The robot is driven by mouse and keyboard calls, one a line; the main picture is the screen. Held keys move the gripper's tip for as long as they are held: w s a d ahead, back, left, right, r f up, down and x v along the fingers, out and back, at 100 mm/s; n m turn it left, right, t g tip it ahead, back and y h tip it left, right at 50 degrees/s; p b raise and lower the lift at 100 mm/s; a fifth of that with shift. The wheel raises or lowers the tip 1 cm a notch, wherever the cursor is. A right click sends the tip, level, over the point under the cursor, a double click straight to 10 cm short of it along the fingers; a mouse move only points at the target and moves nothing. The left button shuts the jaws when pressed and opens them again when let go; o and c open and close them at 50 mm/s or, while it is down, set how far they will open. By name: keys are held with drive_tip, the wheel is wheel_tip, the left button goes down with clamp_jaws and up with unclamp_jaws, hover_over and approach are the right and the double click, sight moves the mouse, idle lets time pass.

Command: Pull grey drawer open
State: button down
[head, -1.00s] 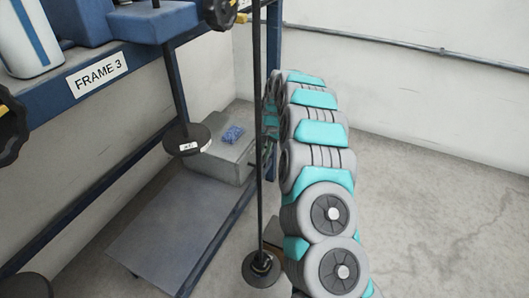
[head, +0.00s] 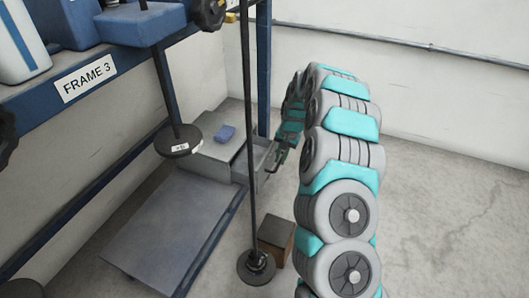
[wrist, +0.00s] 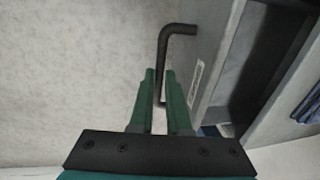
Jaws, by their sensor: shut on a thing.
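The grey drawer (head: 262,172) sticks out to the right from the grey cabinet (head: 222,150), partly behind a dark post and my arm. In the wrist view the drawer front (wrist: 209,60) carries a white label, and a dark gap shows behind it, so it stands partly open. Its black bent handle (wrist: 180,30) runs down between my green fingers. My gripper (wrist: 162,80) is shut on the handle; in the head view it is small beside the drawer (head: 281,155). The exact contact is partly hidden by the fingers.
A dark vertical post with a round foot (head: 256,268) stands in front. A brown box (head: 275,240) sits on the floor near my arm. A hanging weight (head: 178,141) is left of the cabinet. Floor at right is clear.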

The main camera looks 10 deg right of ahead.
drive_tip(key=s+d, duration=0.6)
drive_tip(key=d, duration=0.2)
drive_tip(key=c, duration=0.9)
unclamp_jaws()
drive_tip(key=shift+s+d+r+p, duration=0.1)
drive_tip(key=shift+s+d+r, duration=0.1)
drive_tip(key=shift+r, duration=1.05)
drive_tip(key=shift+s+d+r+p, duration=0.1)
drive_tip(key=shift+d+r, duration=0.1)
drive_tip(key=shift+r, duration=1.1)
drive_tip(key=shift+s+d+r+p, duration=0.1)
drive_tip(key=shift+d+r, duration=0.1)
drive_tip(key=shift+r, duration=1.05)
